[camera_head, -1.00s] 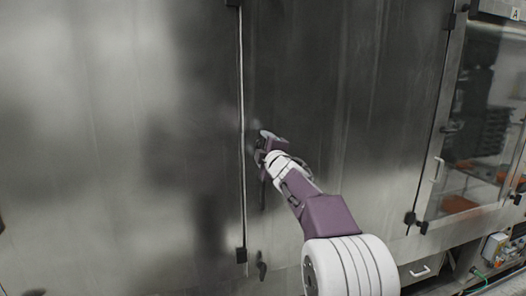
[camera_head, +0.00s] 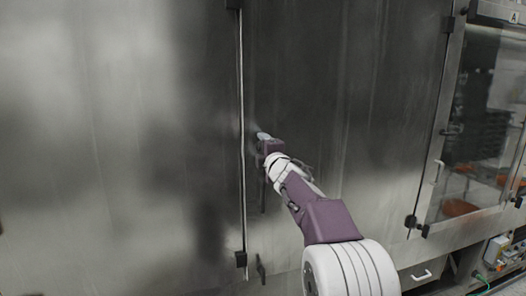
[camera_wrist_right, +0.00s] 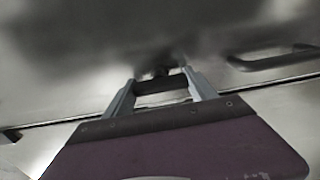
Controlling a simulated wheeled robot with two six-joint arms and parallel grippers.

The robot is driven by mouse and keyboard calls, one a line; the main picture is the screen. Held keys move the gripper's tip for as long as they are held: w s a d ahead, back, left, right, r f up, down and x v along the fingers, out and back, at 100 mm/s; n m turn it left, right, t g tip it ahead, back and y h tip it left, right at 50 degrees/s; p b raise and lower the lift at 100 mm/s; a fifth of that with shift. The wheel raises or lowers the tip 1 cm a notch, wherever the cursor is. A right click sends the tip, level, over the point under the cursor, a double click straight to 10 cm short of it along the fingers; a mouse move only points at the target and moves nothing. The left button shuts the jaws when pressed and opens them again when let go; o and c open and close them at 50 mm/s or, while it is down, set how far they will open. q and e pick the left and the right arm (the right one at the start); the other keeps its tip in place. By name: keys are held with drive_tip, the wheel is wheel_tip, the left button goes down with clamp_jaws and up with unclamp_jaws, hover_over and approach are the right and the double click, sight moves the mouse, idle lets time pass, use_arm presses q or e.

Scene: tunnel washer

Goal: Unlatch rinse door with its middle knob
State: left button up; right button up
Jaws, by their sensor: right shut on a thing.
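The rinse door (camera_head: 345,100) is a tall steel panel, and it looks shut along its left seam. My right gripper (camera_head: 264,138) is at the door's left edge, about midway up. In the right wrist view its two grey fingers (camera_wrist_right: 163,80) are shut on the small dark middle knob (camera_wrist_right: 161,70), which shows between the fingertips. In the head view the gripper hides this knob. A lower dark knob (camera_head: 260,269) sits near the bottom of the same edge. My left gripper is not in view.
A dark bar handle (camera_wrist_right: 273,60) stands out close beside the gripper in the right wrist view. A glazed door (camera_head: 480,130) with a pale handle is at the right. Plain steel panel (camera_head: 110,150) fills the left.

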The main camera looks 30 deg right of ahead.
drive_tip(key=o, duration=1.4)
drive_tip(key=shift+c, duration=0.2)
drive_tip(key=b+v, duration=0.1)
drive_tip(key=v, duration=0.8)
drive_tip(key=shift+d, duration=0.1)
